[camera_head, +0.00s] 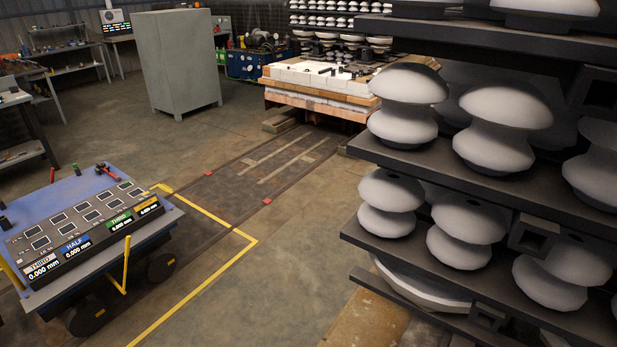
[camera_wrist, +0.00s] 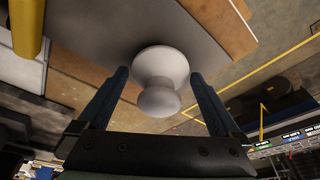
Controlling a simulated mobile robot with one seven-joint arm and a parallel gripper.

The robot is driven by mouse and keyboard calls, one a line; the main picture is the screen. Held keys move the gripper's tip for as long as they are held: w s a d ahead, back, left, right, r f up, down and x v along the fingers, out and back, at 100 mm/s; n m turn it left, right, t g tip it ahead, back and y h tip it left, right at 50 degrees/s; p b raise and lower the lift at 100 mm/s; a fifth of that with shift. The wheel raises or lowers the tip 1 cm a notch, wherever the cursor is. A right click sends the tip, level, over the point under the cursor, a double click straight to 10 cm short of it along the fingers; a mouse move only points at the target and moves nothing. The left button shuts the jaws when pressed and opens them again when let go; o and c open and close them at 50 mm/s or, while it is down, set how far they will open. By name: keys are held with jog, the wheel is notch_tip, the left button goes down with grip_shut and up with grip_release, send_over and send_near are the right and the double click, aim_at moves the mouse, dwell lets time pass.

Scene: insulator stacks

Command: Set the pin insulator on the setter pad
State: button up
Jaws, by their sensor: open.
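In the wrist view, a pale pin insulator (camera_wrist: 160,72) with a wide rounded end and a narrower end lies between the fingers of my gripper (camera_wrist: 159,76). The gripper is open, with a gap showing on each side of the insulator. Behind it is a dark grey flat surface (camera_wrist: 95,25); I cannot tell whether this is the setter pad or whether the insulator touches it. My gripper is not seen in the head view. There, several similar insulators (camera_head: 390,205) stand upright on dark shelves at the right. I cannot pick out the setter pad in the head view.
The dark shelf rack (camera_head: 385,238) fills the right side. A console with displays (camera_head: 85,225) stands at the left. A low car with white blocks (camera_head: 310,76) stands at the back, near a grey cabinet (camera_head: 178,62). The floor between, with rails and a yellow line (camera_head: 215,298), is clear.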

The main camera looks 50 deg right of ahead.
jog(key=p+v, duration=0.1)
jog(key=v, duration=1.1)
jog(key=shift+r, duration=0.2)
jog(key=shift+d, duration=0.1)
jog(key=w+a+r+n+t+h, duration=0.15)
jog(key=w+r+t, duration=0.45)
jog(key=w+r, duration=0.6)
jog(key=w+a+r+n+t, duration=0.25)
jog(key=w+r+t, duration=0.25)
jog(key=w+r, duration=0.7)
jog(key=s+a+r+n+t, duration=0.1)
jog(key=a+r+t, duration=0.2)
jog(key=r, duration=0.6)
jog(key=s+a+r+n+t+y, duration=0.1)
jog(key=a+r+n+t, duration=0.15)
jog(key=r, duration=0.65)
jog(key=s+a+r+t, duration=0.2)
jog(key=a+r+t, duration=0.1)
jog(key=r, duration=0.5)
jog(key=s+a+r+n+t+y, duration=0.1)
jog(key=s+a+r+t, duration=0.2)
jog(key=r, duration=0.4)
jog(key=s+a+r+n+t+y, duration=0.2)
jog(key=s+a+r+t, duration=0.1)
jog(key=s+r, duration=0.2)
notch_tip(320, 180, up, 2)
jog(key=shift+s+r, duration=0.15)
jog(key=shift+r, duration=0.1)
